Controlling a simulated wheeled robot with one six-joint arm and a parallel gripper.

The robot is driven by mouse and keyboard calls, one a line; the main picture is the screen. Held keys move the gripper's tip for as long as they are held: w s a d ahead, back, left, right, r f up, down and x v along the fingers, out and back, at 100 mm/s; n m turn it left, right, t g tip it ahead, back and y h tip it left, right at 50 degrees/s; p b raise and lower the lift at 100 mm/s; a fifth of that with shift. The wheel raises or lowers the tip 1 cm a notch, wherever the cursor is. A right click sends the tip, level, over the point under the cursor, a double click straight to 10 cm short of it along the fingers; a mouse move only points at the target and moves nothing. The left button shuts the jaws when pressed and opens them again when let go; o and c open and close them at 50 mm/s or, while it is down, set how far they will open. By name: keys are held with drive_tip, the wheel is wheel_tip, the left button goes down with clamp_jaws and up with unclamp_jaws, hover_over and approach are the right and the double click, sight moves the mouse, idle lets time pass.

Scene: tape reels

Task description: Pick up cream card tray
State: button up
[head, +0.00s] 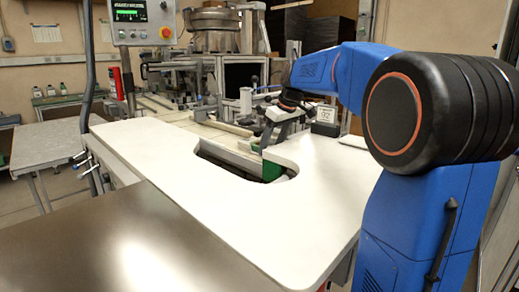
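I cannot make out a cream card tray for certain in the head view. My gripper (268,143) hangs at the end of my blue arm, over the back edge of the cutout in the white worktop. Its fingers are small and dark against the machinery, so I cannot tell whether they are open or shut, or whether they hold anything.
The white worktop (190,182) is bare around its cutout. A brushed metal table (120,245) in front is empty. A white cylinder (246,101) and a small sign marked 92 (325,114) stand behind. A green block (271,171) sits in the cutout. A control box (142,22) stands at back left.

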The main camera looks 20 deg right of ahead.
drive_tip(key=c, duration=1.3)
drive_tip(key=shift+r, duration=0.2)
